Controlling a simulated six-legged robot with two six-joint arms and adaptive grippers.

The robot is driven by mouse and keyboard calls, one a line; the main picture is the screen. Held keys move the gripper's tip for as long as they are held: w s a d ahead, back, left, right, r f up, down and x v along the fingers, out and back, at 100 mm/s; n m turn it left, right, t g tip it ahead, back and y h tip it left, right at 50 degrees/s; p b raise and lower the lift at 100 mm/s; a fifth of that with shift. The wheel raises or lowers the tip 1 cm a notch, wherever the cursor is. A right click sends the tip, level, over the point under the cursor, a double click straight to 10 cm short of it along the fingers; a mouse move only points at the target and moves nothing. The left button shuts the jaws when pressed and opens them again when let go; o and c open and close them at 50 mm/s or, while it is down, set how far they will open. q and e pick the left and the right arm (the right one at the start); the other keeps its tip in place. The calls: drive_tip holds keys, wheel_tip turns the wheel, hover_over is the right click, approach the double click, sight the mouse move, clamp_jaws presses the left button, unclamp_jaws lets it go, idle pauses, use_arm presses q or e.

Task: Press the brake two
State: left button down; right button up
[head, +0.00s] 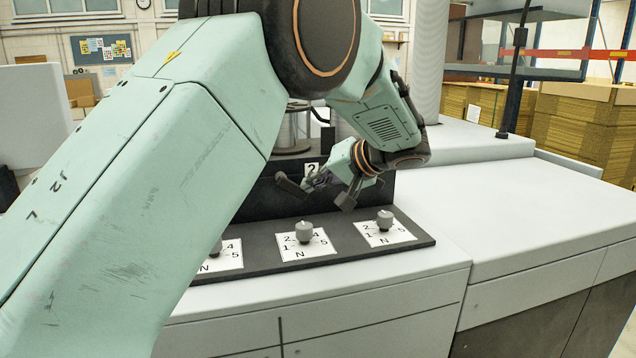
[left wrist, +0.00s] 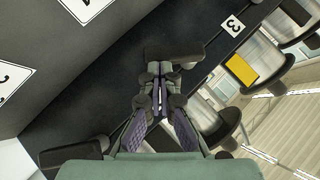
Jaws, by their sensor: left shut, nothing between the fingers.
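The white label "2" (head: 312,168) is on a dark upright panel behind my left gripper in the head view. One dark lever (head: 288,186) is left of the label and another lever (head: 346,200) is to its right. My left gripper (head: 318,182) is just in front of the panel, beside the left lever, with empty fingers. In the left wrist view, the fingers (left wrist: 160,75) are shut together. A dark lever end (left wrist: 175,52) is just beyond their tips; I cannot tell whether they touch. My right gripper is not in view.
In the left wrist view, a label "3" (left wrist: 232,25) and another dark lever (left wrist: 75,148) flank the gripper. The white machine top (head: 540,195) is clear.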

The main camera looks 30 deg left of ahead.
sight(303, 197)
use_arm(q)
drive_tip(key=shift+f+m+g+y+b, duration=0.3)
drive_tip(key=shift+f+m+y, duration=0.1)
drive_tip(key=shift+f, duration=0.15)
drive_tip(key=shift+s+f+m+g+y+b, duration=0.1)
drive_tip(key=shift+f+m+g+y+b, duration=0.2)
drive_tip(key=shift+f+m+y, duration=0.25)
drive_tip(key=shift+s+a+f+m+g+y+b, duration=0.2)
drive_tip(key=shift+f+m+g+y+b, duration=0.3)
drive_tip(key=shift+y, duration=0.45)
drive_tip(key=shift+s+a+f+m+y+b, duration=0.25)
drive_tip(key=shift+f+m+y+b, duration=0.25)
drive_tip(key=shift+m+y+b, duration=0.4)
drive_tip(key=shift+r, duration=0.15)
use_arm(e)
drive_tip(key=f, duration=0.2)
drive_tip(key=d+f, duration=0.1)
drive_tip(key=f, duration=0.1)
use_arm(q)
drive_tip(key=shift+w+d, duration=0.1)
drive_tip(key=shift+d, duration=0.1)
drive_tip(key=d, duration=1)
drive_tip(key=shift+w+d+r, duration=0.2)
drive_tip(key=shift+w+r, duration=0.1)
drive_tip(key=shift+w, duration=0.05)
drive_tip(key=shift+d, duration=0.45)
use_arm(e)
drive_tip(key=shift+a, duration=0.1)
